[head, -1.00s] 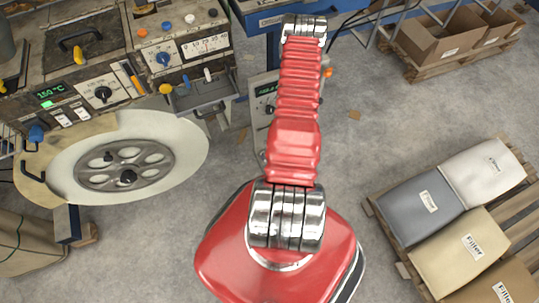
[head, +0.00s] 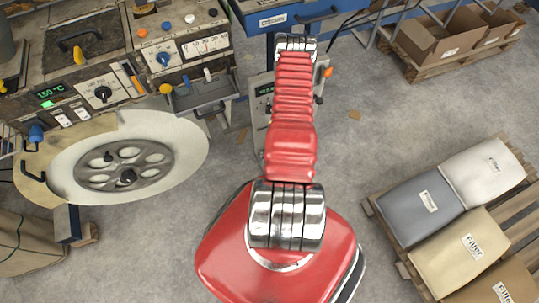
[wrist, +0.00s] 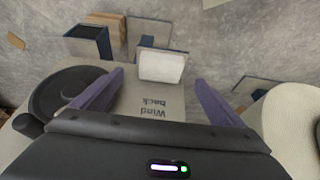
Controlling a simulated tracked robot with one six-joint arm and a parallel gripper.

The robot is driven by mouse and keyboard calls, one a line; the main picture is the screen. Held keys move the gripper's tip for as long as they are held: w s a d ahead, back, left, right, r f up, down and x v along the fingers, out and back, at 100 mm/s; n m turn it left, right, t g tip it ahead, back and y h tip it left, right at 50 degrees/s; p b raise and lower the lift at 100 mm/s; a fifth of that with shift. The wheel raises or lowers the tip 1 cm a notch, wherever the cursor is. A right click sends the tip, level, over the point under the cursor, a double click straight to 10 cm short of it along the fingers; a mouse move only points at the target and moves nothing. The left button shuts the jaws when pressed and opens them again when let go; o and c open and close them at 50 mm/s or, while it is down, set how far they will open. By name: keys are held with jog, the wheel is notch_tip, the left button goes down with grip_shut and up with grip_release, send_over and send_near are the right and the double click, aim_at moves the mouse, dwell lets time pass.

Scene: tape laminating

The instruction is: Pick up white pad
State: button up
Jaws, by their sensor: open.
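A white pad (wrist: 162,66) shows in the wrist view, upper middle, with a darker edge along its top and left. It lies just beyond a pale surface (wrist: 135,98) with the upside-down words "Wind back". My gripper (wrist: 158,78) has two purple fingers spread wide, one on each side of the pad in the picture. Nothing is between them in a grip. I cannot tell how far the fingertips are from the pad. In the head view my gripper and the pad are not visible.
In the wrist view a black round part (wrist: 70,92) is at left and a pale rounded part (wrist: 295,125) at right.

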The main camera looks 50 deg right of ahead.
jog(key=shift+x, duration=1.1)
jog(key=shift+x, duration=2.6)
jog(key=shift+w+a, duration=0.1)
jog(key=shift+c, duration=0.2)
jog(key=c, duration=1.1)
jog(key=shift+r, duration=0.15)
